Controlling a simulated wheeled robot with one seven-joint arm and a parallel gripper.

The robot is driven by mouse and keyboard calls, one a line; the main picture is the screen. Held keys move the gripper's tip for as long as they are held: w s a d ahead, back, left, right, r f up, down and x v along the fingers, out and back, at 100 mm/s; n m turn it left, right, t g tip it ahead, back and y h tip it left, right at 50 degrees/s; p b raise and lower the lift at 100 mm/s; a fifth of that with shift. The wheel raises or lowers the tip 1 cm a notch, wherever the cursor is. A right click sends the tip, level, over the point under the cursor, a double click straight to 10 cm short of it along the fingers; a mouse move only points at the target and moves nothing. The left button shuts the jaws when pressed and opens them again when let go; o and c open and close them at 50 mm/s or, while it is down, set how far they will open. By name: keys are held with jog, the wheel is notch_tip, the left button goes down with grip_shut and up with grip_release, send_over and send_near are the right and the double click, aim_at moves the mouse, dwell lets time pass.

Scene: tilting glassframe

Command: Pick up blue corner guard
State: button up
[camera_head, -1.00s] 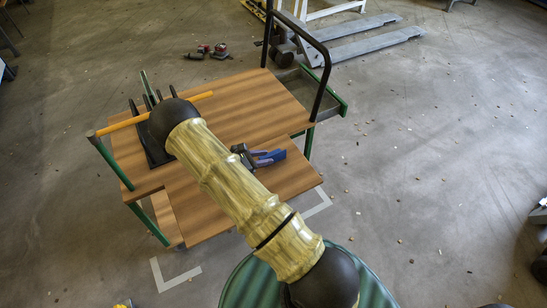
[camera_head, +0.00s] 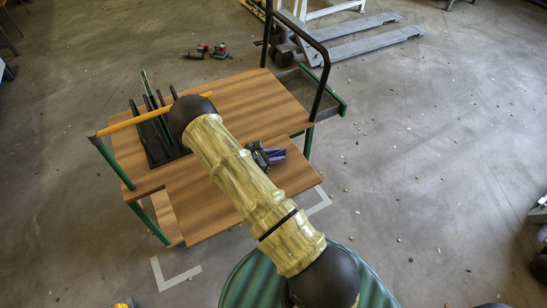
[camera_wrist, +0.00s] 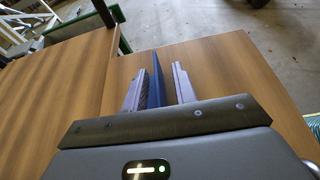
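The blue corner guard (camera_wrist: 157,82) stands as a narrow dark blue strip between the two fingers of my gripper (camera_wrist: 158,88) in the wrist view. A gap shows on its right side, and it is close to the left finger. The fingers are spread around it and are not closed on it. In the head view, a small blue part of the guard (camera_head: 276,155) shows on the wooden cart top beside my dark gripper (camera_head: 262,157). My gripper and arm hide most of it there.
The wooden cart (camera_head: 240,95) has a black slotted rack (camera_head: 158,135) at its left, an orange bar (camera_head: 150,117) and a black handle (camera_head: 322,65) at the back right. Red tools (camera_head: 210,51) and a pallet jack (camera_head: 370,45) are on the floor behind.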

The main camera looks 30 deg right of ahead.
grip_shut()
jog(key=shift+w+a, duration=0.1)
notch_tip(320, 180, up, 10)
dwell(0.5)
dwell(0.3)
